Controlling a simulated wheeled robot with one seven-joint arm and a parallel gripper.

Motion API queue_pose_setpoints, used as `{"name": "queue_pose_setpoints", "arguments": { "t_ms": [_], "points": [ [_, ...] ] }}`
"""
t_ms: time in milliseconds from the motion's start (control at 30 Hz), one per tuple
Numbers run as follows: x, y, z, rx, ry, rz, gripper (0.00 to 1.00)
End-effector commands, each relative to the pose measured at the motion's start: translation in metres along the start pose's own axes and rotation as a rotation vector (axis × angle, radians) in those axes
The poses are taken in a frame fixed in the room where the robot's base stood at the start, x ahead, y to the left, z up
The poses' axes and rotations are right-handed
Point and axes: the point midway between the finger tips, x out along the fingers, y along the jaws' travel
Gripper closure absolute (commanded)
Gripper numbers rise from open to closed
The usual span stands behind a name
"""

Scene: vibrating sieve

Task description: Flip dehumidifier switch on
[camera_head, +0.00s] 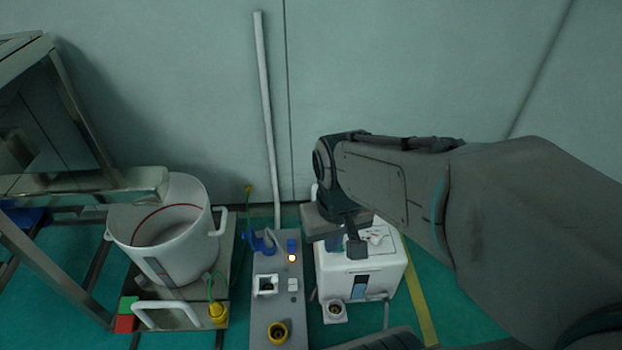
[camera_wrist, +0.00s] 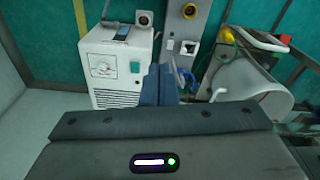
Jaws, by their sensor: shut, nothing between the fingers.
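The dehumidifier appears to be the white box (camera_head: 385,276) standing on the floor right of centre in the head view. It also shows at upper left in the wrist view (camera_wrist: 106,92), with a round dial and a small teal square (camera_wrist: 135,67), possibly the switch, on one face. My gripper (camera_head: 357,247) is over the rear part of the box's top in the head view and hides some of it. In the wrist view my gripper (camera_wrist: 159,72) is shut and empty, beside the face with the teal square. I cannot tell whether it touches the box.
A grey socket panel (camera_head: 262,315) with a lit indicator stands left of the box; it shows in the wrist view (camera_wrist: 204,22). A white bucket (camera_head: 178,260) stands further left by a metal frame (camera_head: 75,110). A wall is behind, with a pale pole (camera_head: 265,100).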

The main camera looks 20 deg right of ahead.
Motion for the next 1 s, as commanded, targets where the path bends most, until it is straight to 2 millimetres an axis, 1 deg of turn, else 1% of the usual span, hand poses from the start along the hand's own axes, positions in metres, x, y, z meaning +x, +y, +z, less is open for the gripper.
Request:
{"name": "queue_pose_setpoints", "arguments": {
  "t_ms": [67,167,267,400,467,500,567,667,700,833,900,1000],
  "points": [
    [0.0,0.002,-0.007,-0.024,-0.009,0.003,1.0],
    [0.003,0.007,-0.024,-0.098,-0.029,0.01,1.0],
    [0.009,0.014,-0.049,-0.215,-0.061,0.013,1.0],
    [0.027,0.029,-0.089,-0.411,-0.111,0.006,1.0],
    [0.037,0.036,-0.106,-0.494,-0.13,-0.003,1.0],
    [0.044,0.041,-0.117,-0.55,-0.142,-0.01,1.0],
    [0.057,0.049,-0.132,-0.634,-0.161,-0.024,1.0],
    [0.081,0.062,-0.155,-0.773,-0.186,-0.053,1.0],
    [0.092,0.068,-0.163,-0.827,-0.195,-0.067,1.0],
    [0.13,0.086,-0.187,-1.001,-0.217,-0.119,1.0],
    [0.151,0.096,-0.196,-1.087,-0.225,-0.148,1.0],
    [0.177,0.106,-0.205,-1.189,-0.228,-0.186,1.0]
  ]
}}
